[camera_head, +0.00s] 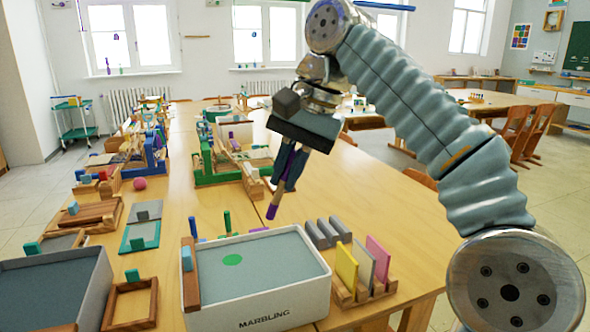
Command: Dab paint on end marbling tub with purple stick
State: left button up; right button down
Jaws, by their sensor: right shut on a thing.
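My right gripper (288,166) comes in from the upper right and is shut on a wooden stick with a purple tip (272,211). The stick hangs down, slightly tilted, in the air beyond the far right part of the white tub. The white marbling tub (310,296) stands at the front middle of the table, with "MARBLING" on its front wall. Its grey surface bears one green paint spot (232,260) left of centre. A second grey-filled tub (96,300) is cut off at the lower left. My left gripper is out of view.
A wooden rack with yellow, grey and pink panels (347,268) stands right of the white tub. A wooden frame (130,303) lies between the tubs. Short green and blue sticks (227,221) stand behind the white tub. Green and wooden racks (216,178) stand farther back.

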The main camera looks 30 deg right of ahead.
notch_tip(320, 180, down, 10)
jog(key=b, duration=0.2)
jog(key=shift+b, duration=0.35)
jog(key=shift+f, duration=0.55)
dwell(0.5)
jog(key=shift+r+p, duration=1.35)
jog(key=shift+r, duration=3.7)
